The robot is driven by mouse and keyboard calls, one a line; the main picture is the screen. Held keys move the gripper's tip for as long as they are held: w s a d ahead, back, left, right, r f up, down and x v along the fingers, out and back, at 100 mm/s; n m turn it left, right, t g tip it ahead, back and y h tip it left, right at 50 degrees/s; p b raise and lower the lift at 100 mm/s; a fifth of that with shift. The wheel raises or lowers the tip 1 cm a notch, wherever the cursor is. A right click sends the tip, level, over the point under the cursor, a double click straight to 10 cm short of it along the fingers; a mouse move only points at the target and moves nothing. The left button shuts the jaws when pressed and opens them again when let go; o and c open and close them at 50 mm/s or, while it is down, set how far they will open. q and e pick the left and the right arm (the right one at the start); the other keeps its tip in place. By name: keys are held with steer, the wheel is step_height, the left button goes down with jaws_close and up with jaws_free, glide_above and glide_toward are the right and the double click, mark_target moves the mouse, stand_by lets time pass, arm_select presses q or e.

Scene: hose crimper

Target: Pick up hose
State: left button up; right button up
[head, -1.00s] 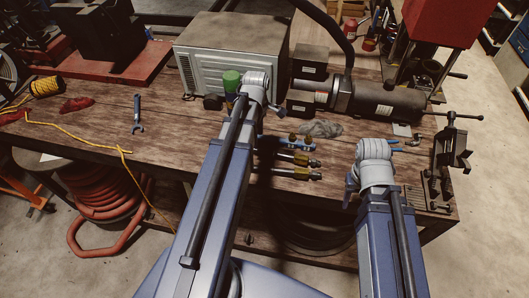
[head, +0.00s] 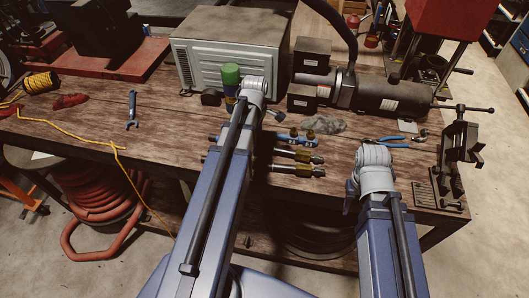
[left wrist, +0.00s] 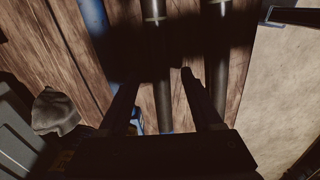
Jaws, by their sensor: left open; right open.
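In the left wrist view my left gripper (left wrist: 158,78) is open and empty above the bench. One hose (left wrist: 157,40) runs between its fingers, with a second hose (left wrist: 218,45) just to the right. My right gripper (head: 352,193) is mostly hidden behind its own wrist, near the bench's front edge.
A blue-handled tool (head: 290,137) and a grey rag (head: 323,124) lie behind the hoses. A green-capped bottle (head: 231,78) stands by the grey cabinet (head: 235,55). A black cylindrical machine (head: 385,95) and a vise (head: 455,155) stand right. The left front bench is mostly clear.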

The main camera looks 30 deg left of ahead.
arm_select(q)
step_height(320, 180, down, 2)
steer(key=shift+b, duration=0.5)
steer(key=shift+r, duration=0.1)
jaws_close()
stand_by(0.4)
